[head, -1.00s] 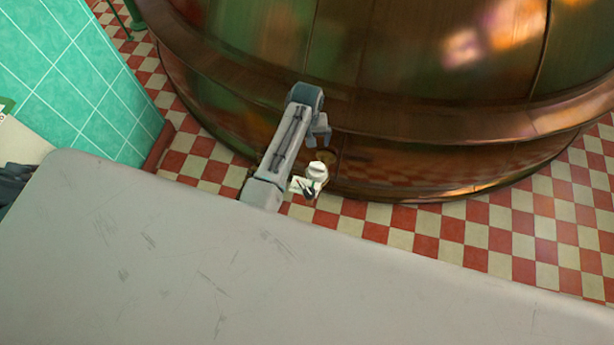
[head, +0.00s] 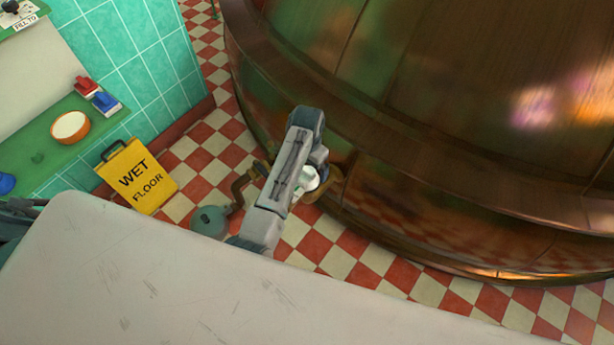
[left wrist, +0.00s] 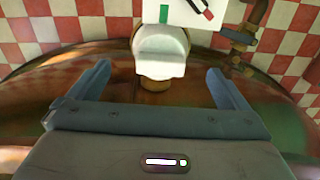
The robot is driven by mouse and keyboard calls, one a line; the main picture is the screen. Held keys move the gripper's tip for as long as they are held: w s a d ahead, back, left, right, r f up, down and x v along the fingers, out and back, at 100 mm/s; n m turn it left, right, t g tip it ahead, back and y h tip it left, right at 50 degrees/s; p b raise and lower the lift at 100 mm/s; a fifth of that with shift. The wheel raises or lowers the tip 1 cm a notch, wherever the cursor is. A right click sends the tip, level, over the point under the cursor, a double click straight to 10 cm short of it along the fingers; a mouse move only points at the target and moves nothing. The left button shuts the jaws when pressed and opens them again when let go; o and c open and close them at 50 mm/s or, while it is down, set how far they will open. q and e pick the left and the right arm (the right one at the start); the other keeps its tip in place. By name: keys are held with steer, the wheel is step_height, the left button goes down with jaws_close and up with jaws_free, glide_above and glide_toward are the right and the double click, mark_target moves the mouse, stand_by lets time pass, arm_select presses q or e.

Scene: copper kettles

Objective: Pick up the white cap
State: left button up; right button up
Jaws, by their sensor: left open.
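The white cap (left wrist: 161,50) sits on a short brass fitting (left wrist: 155,84) in the left wrist view, between and slightly beyond my fingertips. My left gripper (left wrist: 160,70) is open, with one finger on each side of the cap and a visible gap to each. In the head view the cap (head: 308,179) shows only in part beside my left arm, close to the big copper kettle (head: 420,130). My left gripper is mostly hidden there behind my arm. My right gripper is in neither view.
A yellow wet floor sign (head: 138,176) stands on the checkered floor at left. A teal round object (head: 208,221) and a brass pipe (head: 240,188) are near my arm. A green shelf (head: 40,150) holds a bowl (head: 70,126). A white card (left wrist: 196,10) is behind the cap.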

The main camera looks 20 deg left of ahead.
mark_target(307, 175)
arm_select(q)
steer(key=shift+s+f, duration=0.2)
steer(key=shift+f, duration=0.3)
step_height(307, 175, down, 5)
steer(key=shift+a+r, duration=0.1)
steer(key=shift+w, duration=0.1)
steer(key=c, duration=1)
